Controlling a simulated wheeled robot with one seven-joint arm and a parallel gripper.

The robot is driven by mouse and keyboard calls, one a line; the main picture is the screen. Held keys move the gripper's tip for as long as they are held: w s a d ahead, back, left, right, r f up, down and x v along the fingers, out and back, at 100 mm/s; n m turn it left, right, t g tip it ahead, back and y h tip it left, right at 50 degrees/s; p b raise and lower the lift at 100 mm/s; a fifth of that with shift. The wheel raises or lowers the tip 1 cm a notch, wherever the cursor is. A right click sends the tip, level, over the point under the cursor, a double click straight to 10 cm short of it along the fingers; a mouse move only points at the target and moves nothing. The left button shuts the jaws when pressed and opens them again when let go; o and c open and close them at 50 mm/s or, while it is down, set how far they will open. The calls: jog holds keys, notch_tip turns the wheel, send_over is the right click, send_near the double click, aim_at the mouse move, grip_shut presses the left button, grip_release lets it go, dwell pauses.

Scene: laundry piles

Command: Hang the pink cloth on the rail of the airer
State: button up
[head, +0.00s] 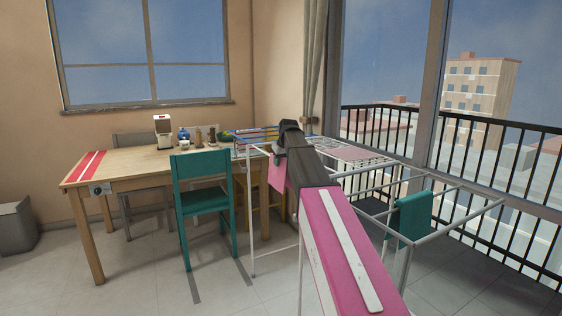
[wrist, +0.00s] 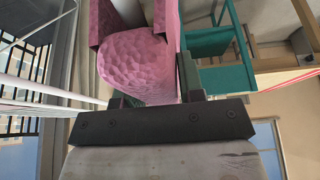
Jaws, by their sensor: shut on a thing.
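The pink cloth (head: 277,173) hangs down just left of the dark end of my arm, by the near left end of the white airer (head: 455,185). In the wrist view my gripper (wrist: 150,88) is shut on the pink cloth (wrist: 138,65), which bulges between the fingers and runs out ahead of them. My arm hides much of the airer's middle and the gripper's fingers in the head view. I cannot tell whether the cloth touches a rail. White rails also show at the left of the wrist view.
A teal chair (head: 203,200) and a wooden table (head: 130,162) with small items stand to the left. A window and a balcony railing (head: 500,135) lie beyond the airer. Floor is clear at front left.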

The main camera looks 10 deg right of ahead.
jog(key=o, duration=1.1)
jog(key=shift+c, duration=0.2)
jog(key=shift+r, duration=0.1)
